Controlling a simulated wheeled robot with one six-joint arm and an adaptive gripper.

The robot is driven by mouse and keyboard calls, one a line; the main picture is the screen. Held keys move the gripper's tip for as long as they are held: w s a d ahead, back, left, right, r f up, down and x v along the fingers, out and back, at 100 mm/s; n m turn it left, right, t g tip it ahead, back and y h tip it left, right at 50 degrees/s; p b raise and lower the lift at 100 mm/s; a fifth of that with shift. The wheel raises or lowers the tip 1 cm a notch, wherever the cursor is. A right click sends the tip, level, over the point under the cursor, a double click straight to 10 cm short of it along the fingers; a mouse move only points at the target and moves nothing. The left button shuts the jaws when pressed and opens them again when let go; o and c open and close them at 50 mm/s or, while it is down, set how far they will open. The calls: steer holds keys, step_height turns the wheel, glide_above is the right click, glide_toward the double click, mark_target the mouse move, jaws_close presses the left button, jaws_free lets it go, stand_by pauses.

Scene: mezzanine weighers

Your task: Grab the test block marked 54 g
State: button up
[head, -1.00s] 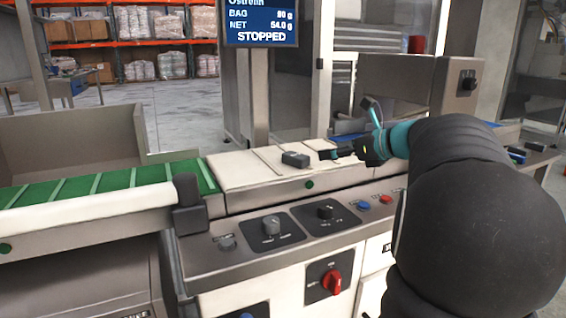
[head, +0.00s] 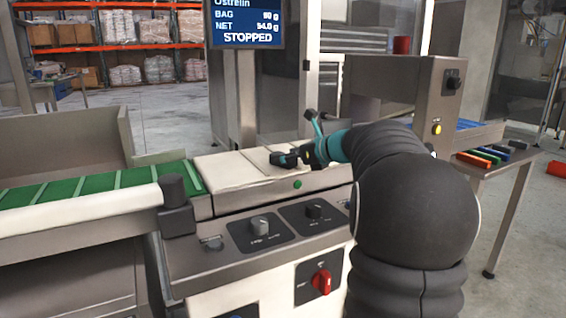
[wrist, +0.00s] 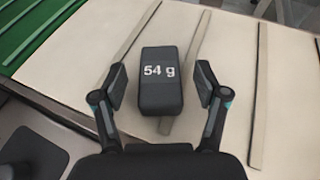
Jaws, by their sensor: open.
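The dark grey test block (wrist: 161,88) lies on the cream weighing belt, and its white marking 54 g is readable in the wrist view. My gripper (wrist: 161,84) is open, with one finger on each side of the block and a gap showing on both sides. In the head view my gripper (head: 290,157) is low over the belt, at the block (head: 279,160), which its fingers partly hide.
The cream belt (head: 228,172) has raised cross strips. A green ribbed conveyor (head: 100,184) joins it on the left. A control panel with knobs (head: 260,226) lies in front. A side table (head: 500,168) at right holds several coloured blocks.

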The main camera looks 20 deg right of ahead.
steer(key=shift+w+a+f, duration=0.2)
steer(key=shift+w+a, duration=0.1)
steer(key=shift+w, duration=0.3)
steer(key=c, duration=1.3)
steer(key=shift+r, duration=0.1)
steer(key=shift+c, duration=0.2)
